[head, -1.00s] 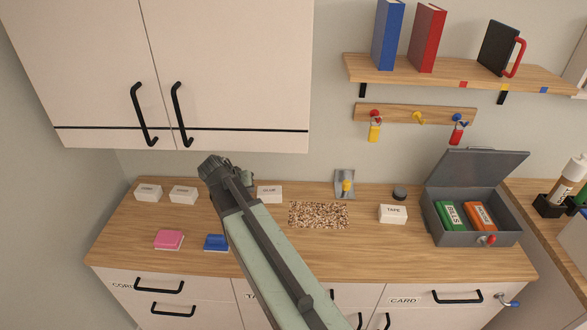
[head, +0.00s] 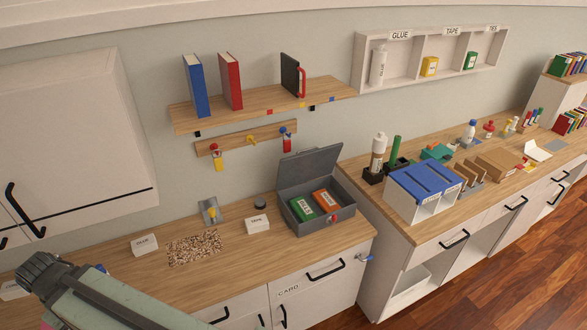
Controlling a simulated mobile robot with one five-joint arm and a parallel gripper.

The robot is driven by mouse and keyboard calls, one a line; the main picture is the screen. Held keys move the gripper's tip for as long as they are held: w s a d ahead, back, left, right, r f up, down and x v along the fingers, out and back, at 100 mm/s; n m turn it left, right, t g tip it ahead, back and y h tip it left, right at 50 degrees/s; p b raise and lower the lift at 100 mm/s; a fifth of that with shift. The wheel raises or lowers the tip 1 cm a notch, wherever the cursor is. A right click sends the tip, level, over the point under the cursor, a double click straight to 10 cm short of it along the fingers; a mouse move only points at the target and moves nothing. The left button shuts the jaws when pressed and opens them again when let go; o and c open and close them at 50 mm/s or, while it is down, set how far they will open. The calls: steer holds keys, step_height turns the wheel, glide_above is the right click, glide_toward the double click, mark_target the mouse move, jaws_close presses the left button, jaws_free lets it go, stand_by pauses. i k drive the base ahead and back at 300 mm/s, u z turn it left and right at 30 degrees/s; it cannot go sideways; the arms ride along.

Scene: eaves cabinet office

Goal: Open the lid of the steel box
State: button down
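The grey steel box (head: 321,222) stands on the right end of the wooden counter. Its lid (head: 309,168) is raised and leans back toward the wall. Inside lie a green packet labelled BILLS (head: 303,208) and an orange packet (head: 325,201). A small red knob (head: 334,217) shows on the box's front. My gripper (head: 38,272) is at the lower left, over the counter and well apart from the box. Its fingers are seen from behind, so I cannot tell whether they are open or shut.
A cork-like mat (head: 194,247) and a TAPE box (head: 257,224) lie left of the steel box. A blue-topped organiser (head: 424,185) stands on the right counter (head: 408,231). A shelf with books (head: 230,80) and a key rack (head: 245,139) hang above.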

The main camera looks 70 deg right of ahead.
mark_target(298, 169)
steer(key=u, duration=0.1)
steer(key=k, duration=1.75)
steer(key=z, duration=0.35)
steer(key=i, duration=1)
steer(key=z, duration=0.1)
